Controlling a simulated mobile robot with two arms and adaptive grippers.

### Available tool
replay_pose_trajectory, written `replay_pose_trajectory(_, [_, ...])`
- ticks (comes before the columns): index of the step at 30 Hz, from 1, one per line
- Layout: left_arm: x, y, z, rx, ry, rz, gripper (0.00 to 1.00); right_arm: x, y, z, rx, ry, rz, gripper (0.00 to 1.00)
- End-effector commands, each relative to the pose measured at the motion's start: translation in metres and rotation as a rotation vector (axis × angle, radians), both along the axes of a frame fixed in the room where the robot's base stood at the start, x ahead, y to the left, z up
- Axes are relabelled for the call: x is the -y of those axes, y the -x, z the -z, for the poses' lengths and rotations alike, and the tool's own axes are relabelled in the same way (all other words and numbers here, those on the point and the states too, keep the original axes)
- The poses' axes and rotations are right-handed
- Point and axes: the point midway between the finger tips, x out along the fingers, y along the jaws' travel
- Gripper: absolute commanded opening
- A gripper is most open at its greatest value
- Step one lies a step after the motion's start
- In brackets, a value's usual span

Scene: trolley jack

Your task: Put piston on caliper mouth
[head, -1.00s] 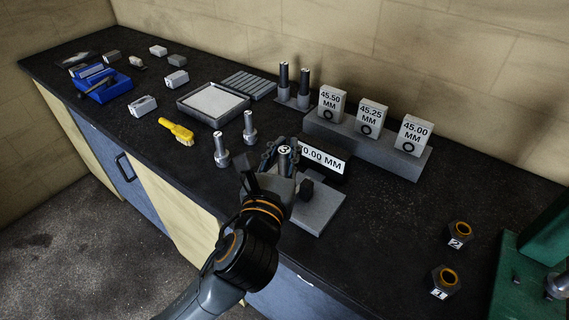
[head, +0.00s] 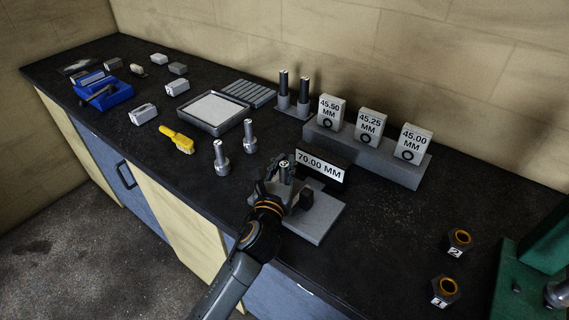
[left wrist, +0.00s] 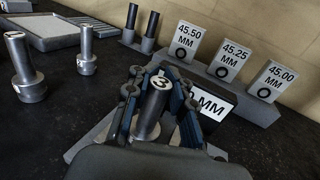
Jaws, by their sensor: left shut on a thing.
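My left gripper (head: 278,172) is shut on a grey metal piston (head: 285,168) with a "3" on its white top. In the left wrist view the piston (left wrist: 153,108) stands about upright between the two fingers. Below and around it is the caliper, a grey plate (head: 322,222) with a dark block (head: 305,194) on it and a display (head: 320,167) reading 70.00 MM behind. My right gripper is not in view.
Two more pistons (head: 221,160) (head: 249,138) stand just left of the caliper. Labelled size cards (head: 368,127) stand on a grey block (head: 385,165) behind. Two numbered dark nuts (head: 458,242) (head: 444,290) and a green machine (head: 520,270) are at right. The bench between is clear.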

Motion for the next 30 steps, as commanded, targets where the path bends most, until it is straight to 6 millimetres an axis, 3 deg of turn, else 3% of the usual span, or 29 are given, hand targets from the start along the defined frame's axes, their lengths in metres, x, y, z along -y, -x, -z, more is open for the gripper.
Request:
replay_pose_trajectory(11, [0.000, 0.000, 0.003, 0.004, -0.001, 0.001, 0.00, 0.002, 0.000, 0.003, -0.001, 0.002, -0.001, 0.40])
replay_pose_trajectory(12, [0.000, 0.000, 0.003, 0.001, -0.001, 0.000, 0.27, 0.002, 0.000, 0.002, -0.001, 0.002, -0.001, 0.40])
replay_pose_trajectory(15, [0.000, 0.000, 0.003, 0.001, -0.001, 0.000, 0.45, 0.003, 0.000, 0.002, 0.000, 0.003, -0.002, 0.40])
replay_pose_trajectory(26, [0.000, 0.000, -0.002, 0.002, 0.000, 0.000, 0.45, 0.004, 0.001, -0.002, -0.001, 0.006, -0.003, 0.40])
replay_pose_trajectory(30, [-0.004, 0.016, 0.002, 0.000, -0.002, 0.000, 0.45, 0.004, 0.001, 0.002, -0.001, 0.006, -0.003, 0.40])
